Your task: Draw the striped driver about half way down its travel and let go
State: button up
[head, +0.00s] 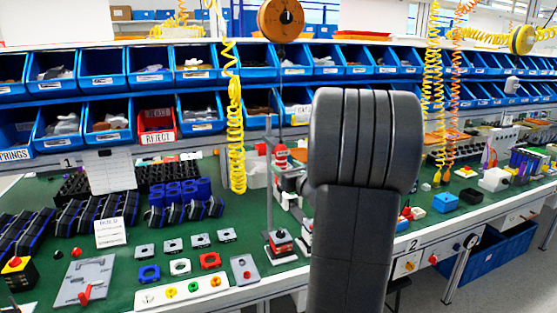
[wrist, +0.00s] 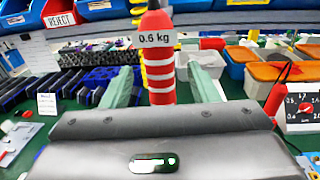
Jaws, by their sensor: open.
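The striped driver (wrist: 161,62) is red with white bands and a "0.6 kg" label. It hangs upright in the wrist view and shows small in the head view (head: 281,155), under a cord from an orange reel (head: 281,18). My gripper (wrist: 160,75) is open. Its two pale green fingers stand left and right of the driver, with a visible gap on each side. The driver's lower end is hidden behind my gripper body. In the head view my dark arm covers much of the area right of the driver.
A thin metal stand (head: 268,190) rises close left of the driver. A yellow coiled hose (head: 236,130) hangs further left. Blue bins (head: 104,67) line the back. The green bench (head: 130,262) holds several small plates and blocks.

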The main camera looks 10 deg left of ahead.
jog(key=x, duration=0.6)
jog(key=shift+p, duration=0.4)
jog(key=shift+c, duration=0.4)
grip_shut()
